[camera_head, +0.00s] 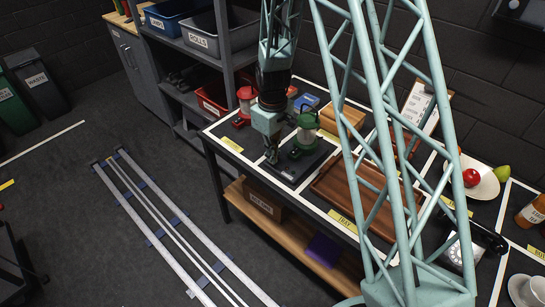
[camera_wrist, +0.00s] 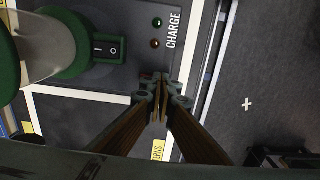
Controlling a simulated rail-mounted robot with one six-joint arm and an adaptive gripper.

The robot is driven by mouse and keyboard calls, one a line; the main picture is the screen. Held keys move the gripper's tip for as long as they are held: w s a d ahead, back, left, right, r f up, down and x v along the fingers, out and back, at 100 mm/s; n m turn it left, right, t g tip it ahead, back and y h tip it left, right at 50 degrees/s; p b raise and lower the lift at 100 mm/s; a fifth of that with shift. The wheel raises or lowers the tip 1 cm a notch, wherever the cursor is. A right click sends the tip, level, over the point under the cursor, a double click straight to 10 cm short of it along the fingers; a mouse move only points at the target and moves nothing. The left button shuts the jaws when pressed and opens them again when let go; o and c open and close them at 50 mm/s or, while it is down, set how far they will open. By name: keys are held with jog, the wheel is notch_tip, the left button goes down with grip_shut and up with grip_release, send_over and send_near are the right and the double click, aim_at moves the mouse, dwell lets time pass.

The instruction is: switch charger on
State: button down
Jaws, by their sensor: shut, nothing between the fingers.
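The charger (camera_head: 290,172) is a dark plate on the table, marked CHARGE in the wrist view (camera_wrist: 128,16). A green lantern (camera_head: 306,134) stands on it and fills the upper left of the wrist view (camera_wrist: 72,45). A black rocker switch (camera_wrist: 106,49) marked I and O sits beside the lantern's green base; I cannot tell which side is pressed. Green (camera_wrist: 157,22) and red (camera_wrist: 155,43) indicators are near the label; both look dim. My gripper (camera_wrist: 160,86) is shut and empty, its tips over the charger's edge. It also shows beside the lantern (camera_head: 271,158).
A red lantern (camera_head: 245,97) stands behind on the left. A wooden tray (camera_head: 335,205) lies right of the charger. A plate with fruit (camera_head: 480,182) and a white cup (camera_head: 528,290) are farther right. The floor by the rails (camera_head: 180,230) is clear.

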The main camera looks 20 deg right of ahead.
jog(key=shift+w+d, duration=0.1)
jog(key=shift+d, duration=0.1)
jog(key=shift+w+d+r, duration=0.2)
jog(key=shift+w+d, duration=0.1)
jog(key=shift+d, duration=0.15)
jog(key=shift+r, duration=0.1)
dwell(0.4)
notch_tip(320, 180, up, 14)
jog(key=s+a+p, duration=0.1)
jog(key=p, duration=0.1)
jog(key=shift+a+p, duration=0.3)
jog(key=shift+p, duration=0.05)
dwell(0.4)
dwell(0.6)
